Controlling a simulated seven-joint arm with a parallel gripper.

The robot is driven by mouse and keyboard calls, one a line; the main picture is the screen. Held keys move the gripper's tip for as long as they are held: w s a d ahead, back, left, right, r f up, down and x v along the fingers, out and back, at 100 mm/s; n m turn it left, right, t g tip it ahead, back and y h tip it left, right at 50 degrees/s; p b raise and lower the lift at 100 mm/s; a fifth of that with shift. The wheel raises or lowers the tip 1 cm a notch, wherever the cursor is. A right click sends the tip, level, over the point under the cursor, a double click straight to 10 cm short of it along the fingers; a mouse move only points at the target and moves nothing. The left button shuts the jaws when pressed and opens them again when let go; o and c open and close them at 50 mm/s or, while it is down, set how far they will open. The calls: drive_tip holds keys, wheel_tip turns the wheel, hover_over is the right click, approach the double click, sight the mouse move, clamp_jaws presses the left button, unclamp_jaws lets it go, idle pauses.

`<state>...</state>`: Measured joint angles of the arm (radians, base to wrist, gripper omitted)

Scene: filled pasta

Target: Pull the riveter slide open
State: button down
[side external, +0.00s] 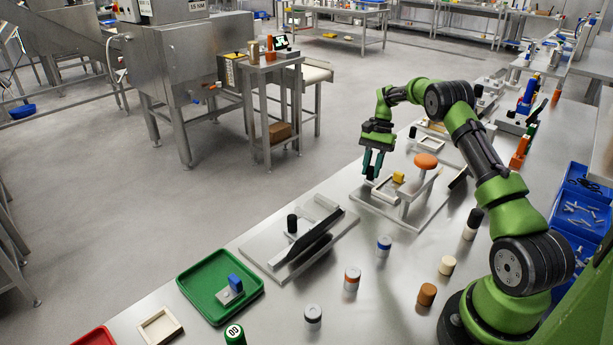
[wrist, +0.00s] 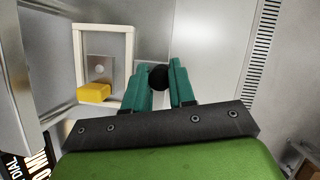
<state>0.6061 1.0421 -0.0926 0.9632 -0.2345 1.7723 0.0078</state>
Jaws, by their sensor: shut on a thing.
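My gripper (side external: 373,164) points down at the left end of the riveter (side external: 411,210), a grey base plate with an upright stand and an orange round top (side external: 426,161). In the wrist view, the teal fingers (wrist: 161,82) are on both sides of a black round knob (wrist: 159,77) and are shut on it. The knob is hidden in the side view. A cream frame (wrist: 79,62) lies beside the fingers, with a grey plate (wrist: 99,67) inside it. A yellow block (wrist: 94,92) sits at the frame's near edge; it also shows in the side view (side external: 398,177).
A second grey fixture with a dark slanted bar (side external: 308,243) stands to the left on the table. A green tray (side external: 200,294) holds a blue-and-grey part. Several small cylinders, including a blue-topped one (side external: 384,246), stand in front. Blue bins (side external: 577,205) are at the right.

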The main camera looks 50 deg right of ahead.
drive_tip(key=shift+w, duration=1.05)
drive_tip(key=c, duration=0.9)
unclamp_jaws()
drive_tip(key=shift+c, duration=0.2)
drive_tip(key=shift+r, duration=0.1)
drive_tip(key=v, duration=0.7)
drive_tip(key=shift+d+r, duration=0.1)
